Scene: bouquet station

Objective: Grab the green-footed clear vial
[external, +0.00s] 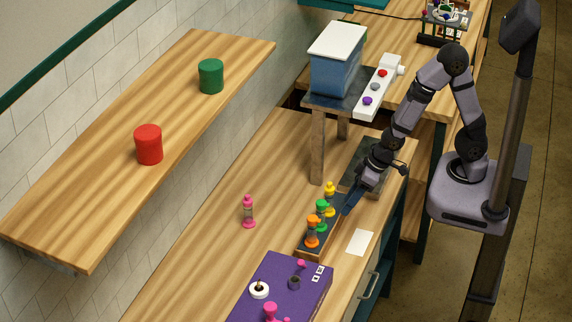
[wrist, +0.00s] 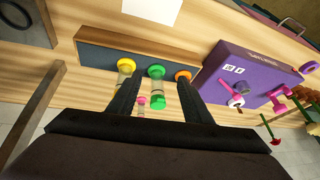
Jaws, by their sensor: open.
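The green-footed clear vial (external: 321,217) stands in the middle of a row at a low dark-topped wooden rack, between an orange-ended vial (external: 312,232) and a yellow-ended vial (external: 329,199). In the wrist view the green vial (wrist: 156,72) lies between my two fingers, with the yellow vial (wrist: 128,64) to the left and the orange vial (wrist: 183,76) to the right. My gripper (wrist: 158,84) is open and empty. In the external view my gripper (external: 349,202) is low, just right of the row. I cannot tell whether a finger touches any vial.
The rack (external: 304,252) sits near the bench's front edge. A pink-ended vial (external: 248,212) stands apart to the left. A purple box (external: 262,284) with small items is nearby, and a white card (external: 360,242) lies right of the rack. A raised stand (external: 317,150) is behind.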

